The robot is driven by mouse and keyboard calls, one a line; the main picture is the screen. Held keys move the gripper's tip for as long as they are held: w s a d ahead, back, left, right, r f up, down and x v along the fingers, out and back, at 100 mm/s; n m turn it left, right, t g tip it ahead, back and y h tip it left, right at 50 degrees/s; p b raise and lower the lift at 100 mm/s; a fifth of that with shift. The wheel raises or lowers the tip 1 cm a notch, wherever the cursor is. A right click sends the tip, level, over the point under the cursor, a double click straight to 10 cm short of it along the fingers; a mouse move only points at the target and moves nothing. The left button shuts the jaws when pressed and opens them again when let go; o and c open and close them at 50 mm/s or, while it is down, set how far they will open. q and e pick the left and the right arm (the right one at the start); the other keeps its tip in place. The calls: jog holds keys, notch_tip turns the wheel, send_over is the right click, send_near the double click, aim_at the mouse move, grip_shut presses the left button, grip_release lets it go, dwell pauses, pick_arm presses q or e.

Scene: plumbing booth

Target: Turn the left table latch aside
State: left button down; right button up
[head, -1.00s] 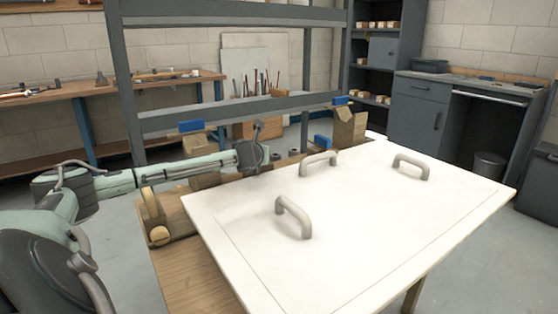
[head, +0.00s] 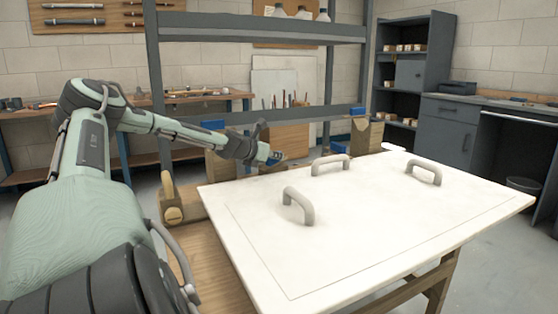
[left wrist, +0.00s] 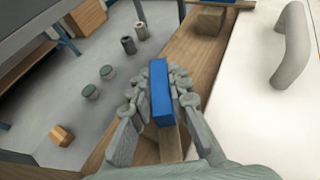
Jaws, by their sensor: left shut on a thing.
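The left table latch shows as a blue bar (left wrist: 160,93) over a wooden strip at the table edge in the left wrist view. My left gripper (left wrist: 163,84) has its fingers on both sides of the blue bar and is shut on it. The gripper hides most of the latch there. My right gripper is in neither view.
Several grey handles (head: 297,205) stand up from the white panel. A workbench (head: 60,115) is at the back left.

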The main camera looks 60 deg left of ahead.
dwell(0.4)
pick_arm(q)
jog(key=c, duration=1.4)
grip_release()
jog(key=shift+c, duration=0.2)
jog(key=shift+s+d+r, duration=0.25)
jog(key=shift+s+r, duration=0.05)
jog(key=shift+r, duration=0.05)
jog(key=v, duration=1.1)
jog(key=shift+s+f, duration=0.1)
jog(key=shift+f, duration=0.05)
